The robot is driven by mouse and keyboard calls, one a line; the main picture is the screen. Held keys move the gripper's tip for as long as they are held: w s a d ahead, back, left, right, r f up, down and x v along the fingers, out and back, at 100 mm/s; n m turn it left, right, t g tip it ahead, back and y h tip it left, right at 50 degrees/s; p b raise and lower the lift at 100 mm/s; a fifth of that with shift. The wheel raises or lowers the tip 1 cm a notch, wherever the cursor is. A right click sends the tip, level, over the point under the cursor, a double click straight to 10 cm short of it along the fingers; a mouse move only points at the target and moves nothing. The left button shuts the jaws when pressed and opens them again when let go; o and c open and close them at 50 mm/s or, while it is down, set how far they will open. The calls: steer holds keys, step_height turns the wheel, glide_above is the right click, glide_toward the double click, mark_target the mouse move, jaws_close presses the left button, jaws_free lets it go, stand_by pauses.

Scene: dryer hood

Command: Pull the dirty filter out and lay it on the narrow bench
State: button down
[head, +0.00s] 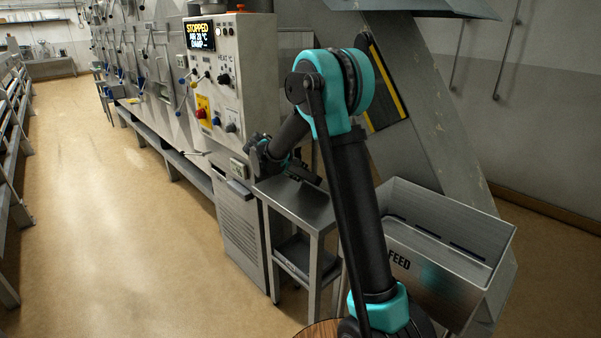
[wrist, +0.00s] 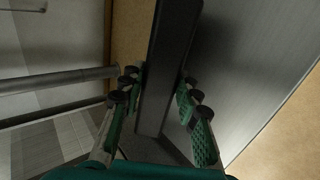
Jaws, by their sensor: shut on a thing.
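My gripper (head: 268,158) is at the far end of my arm, low over the narrow metal bench (head: 312,208) beside the control cabinet. In the wrist view its green-padded fingers (wrist: 160,97) are shut on both sides of a long dark slab, the filter (wrist: 167,55). A dark piece of the filter (head: 304,173) shows just past the gripper in the head view, over the bench's back edge. The brushed bench top (wrist: 255,65) fills the right of the wrist view. I cannot tell whether the filter touches the bench.
The control cabinet (head: 238,75) with a lit "STOPPED" display stands behind the bench. A metal bin marked FEED (head: 448,232) is at right, near my arm. The bench has a lower shelf (head: 295,255). The floor aisle (head: 110,190) at left is clear.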

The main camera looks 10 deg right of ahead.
steer(key=shift+f, duration=0.4)
steer(key=c, duration=1)
jaws_free()
steer(key=v, duration=1.2)
steer(key=shift+r, duration=0.1)
